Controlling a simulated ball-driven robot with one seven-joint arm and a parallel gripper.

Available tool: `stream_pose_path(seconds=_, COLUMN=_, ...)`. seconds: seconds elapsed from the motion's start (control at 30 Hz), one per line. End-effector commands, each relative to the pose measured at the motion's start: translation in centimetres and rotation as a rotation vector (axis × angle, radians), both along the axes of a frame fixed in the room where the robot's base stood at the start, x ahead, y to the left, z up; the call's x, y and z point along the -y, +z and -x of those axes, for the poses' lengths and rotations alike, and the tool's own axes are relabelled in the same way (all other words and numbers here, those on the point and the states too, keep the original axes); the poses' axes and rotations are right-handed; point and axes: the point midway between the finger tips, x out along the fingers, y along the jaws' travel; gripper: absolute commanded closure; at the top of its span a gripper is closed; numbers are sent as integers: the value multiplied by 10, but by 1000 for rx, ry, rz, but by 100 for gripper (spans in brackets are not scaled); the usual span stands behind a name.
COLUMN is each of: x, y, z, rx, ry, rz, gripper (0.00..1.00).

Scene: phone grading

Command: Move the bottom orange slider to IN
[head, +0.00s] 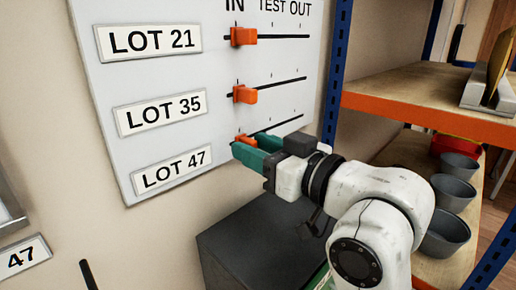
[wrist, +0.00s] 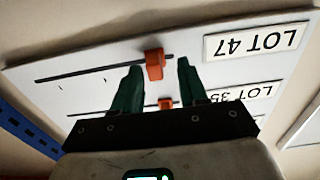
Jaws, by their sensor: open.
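A white board (head: 110,80) carries three slots marked IN, TEST and OUT along the top. The bottom orange slider (head: 246,140), in the LOT 47 row, sits near the label end of its slot, under the IN side. My gripper (head: 240,149) is at this slider, and its green fingers partly hide it in the head view. In the wrist view, which is upside down, the bottom slider (wrist: 155,65) stands between the two open fingers of my gripper (wrist: 160,65). Small gaps show on both sides; contact cannot be told.
The middle slider (head: 245,94) and top slider (head: 243,36) are also near the IN end. The middle one shows between my fingers in the wrist view (wrist: 166,104). A dark box (head: 240,240) stands below the board. A shelf (head: 430,100) with grey cups (head: 453,192) is at right.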

Motion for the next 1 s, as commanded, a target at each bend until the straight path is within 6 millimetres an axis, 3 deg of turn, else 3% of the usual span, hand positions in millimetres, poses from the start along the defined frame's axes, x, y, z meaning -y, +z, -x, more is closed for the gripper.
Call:
stream_pose_path(seconds=0.27, x=14, y=1, z=12, rx=0, ry=-2, rz=-1, gripper=57)
stream_pose_path(seconds=0.6, x=62, y=4, z=61, rx=-1, ry=-3, rz=-1, gripper=57)
stream_pose_path(seconds=1.0, x=77, y=0, z=76, rx=-1, ry=0, rz=0, gripper=57)
